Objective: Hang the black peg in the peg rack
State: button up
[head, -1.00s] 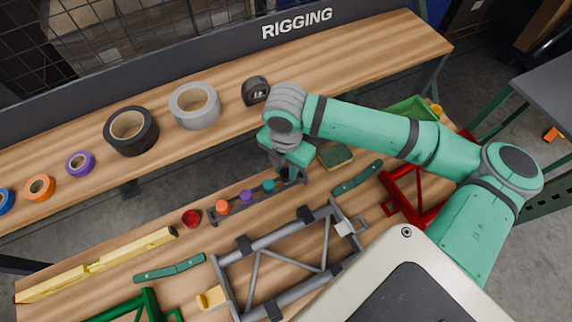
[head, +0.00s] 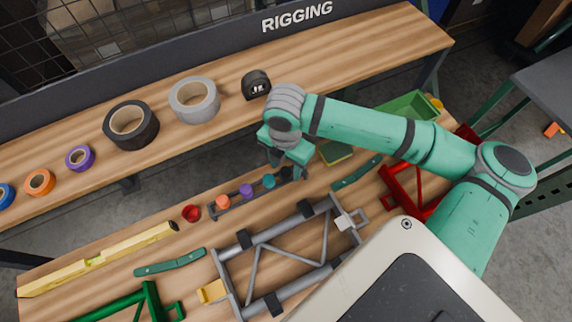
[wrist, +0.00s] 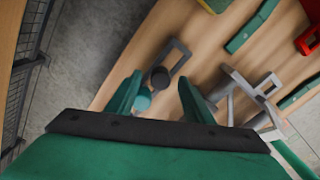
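The peg rack (head: 232,207) is a narrow grey bar on the bench with orange (head: 223,202), purple (head: 246,191) and teal (head: 268,181) pegs along it. My gripper (head: 287,170) is over the rack's right end, fingers pointing down. In the wrist view the black peg (wrist: 160,77) shows as a round dark top between my two fingertips (wrist: 160,82), at the rack's looped grey end (wrist: 178,62). The fingers are apart, with gaps visible beside the peg. The teal peg (wrist: 142,101) is just behind it. The peg's lower part is hidden.
A red cup (head: 191,213) stands left of the rack. A grey tube frame (head: 270,238) lies in front, green strips (head: 170,263) and a yellow level (head: 95,262) nearby. A raised shelf behind carries tape rolls (head: 130,125) and a tape measure (head: 256,85).

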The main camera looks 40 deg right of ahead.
notch_tip(320, 180, up, 11)
dwell(0.7)
jog(key=shift+f, duration=0.1)
